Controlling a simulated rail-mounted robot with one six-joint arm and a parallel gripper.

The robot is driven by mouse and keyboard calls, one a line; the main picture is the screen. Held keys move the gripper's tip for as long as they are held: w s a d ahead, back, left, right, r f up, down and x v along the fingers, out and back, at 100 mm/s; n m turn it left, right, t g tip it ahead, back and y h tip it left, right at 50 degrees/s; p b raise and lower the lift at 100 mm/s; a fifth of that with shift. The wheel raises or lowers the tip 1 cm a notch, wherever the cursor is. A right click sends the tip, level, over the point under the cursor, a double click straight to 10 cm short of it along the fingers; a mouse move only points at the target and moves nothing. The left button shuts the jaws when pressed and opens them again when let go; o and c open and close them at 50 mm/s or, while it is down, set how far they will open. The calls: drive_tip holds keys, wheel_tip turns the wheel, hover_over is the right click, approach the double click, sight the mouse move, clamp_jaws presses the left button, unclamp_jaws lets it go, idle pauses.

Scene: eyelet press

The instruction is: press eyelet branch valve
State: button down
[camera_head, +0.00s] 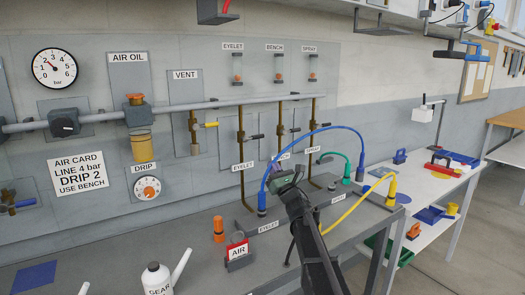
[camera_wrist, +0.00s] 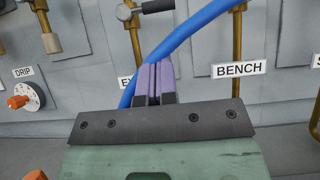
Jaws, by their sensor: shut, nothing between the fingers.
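The eyelet branch valve has a black lever (camera_head: 257,136) pointing right on the leftmost of three brass branch pipes. In the wrist view its black lever (camera_wrist: 158,6) points right from a silver body at the top edge. The EYELET label (camera_head: 243,166) is below it; in the wrist view only its left edge shows, behind the fingers. My gripper (camera_head: 277,168) is in front of the wall panel, below and right of that valve in the head view. Its purple fingers (camera_wrist: 154,80) are shut together and empty. No contact with the valve shows.
A blue hose (camera_head: 315,132) arches beside my gripper and crosses behind its fingers in the wrist view (camera_wrist: 190,35). The bench valve (camera_head: 293,130) and spray valve (camera_head: 325,125) are to the right. An AIR sign (camera_head: 238,251) and an orange bottle (camera_head: 219,229) stand on the bench.

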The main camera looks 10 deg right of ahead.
sight(254, 138)
drive_tip(key=p+x, duration=0.5)
drive_tip(key=x, duration=0.5)
drive_tip(key=shift+r+n+y+p, duration=0.15)
drive_tip(key=shift+n+y+p, duration=0.15)
drive_tip(key=shift+y+p, duration=0.1)
